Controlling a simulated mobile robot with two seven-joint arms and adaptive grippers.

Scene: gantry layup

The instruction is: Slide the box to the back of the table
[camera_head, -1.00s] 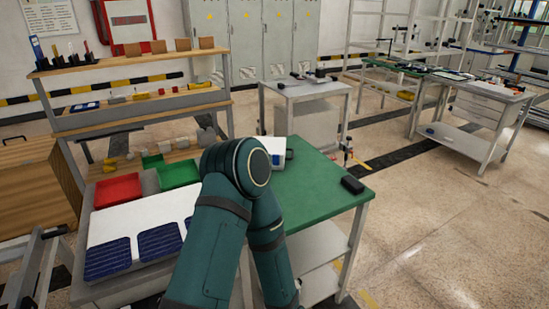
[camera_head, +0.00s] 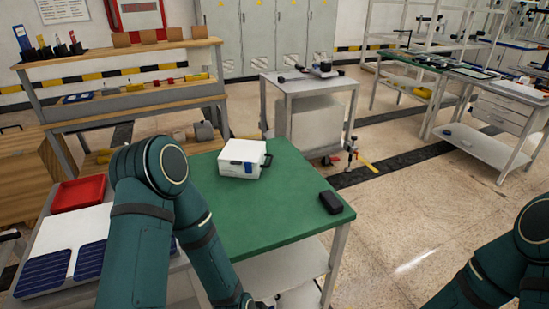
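A white box (camera_head: 242,158) with a dark handle on its right side and a small blue label sits on the green-topped table (camera_head: 268,207), towards the table's back edge. My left arm crosses the lower left of the head view, in front of the table's left part. My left gripper is not clearly visible; the arm's far end runs down past the table's front edge to the bottom of the picture. My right arm shows at the lower right, clear of the table, and its gripper is out of view.
A small black object (camera_head: 331,202) lies near the table's right corner. A red tray (camera_head: 78,194) and dark blue panels (camera_head: 45,272) are on the surface at left. A grey cart (camera_head: 309,84) stands behind the table. Open floor lies to the right.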

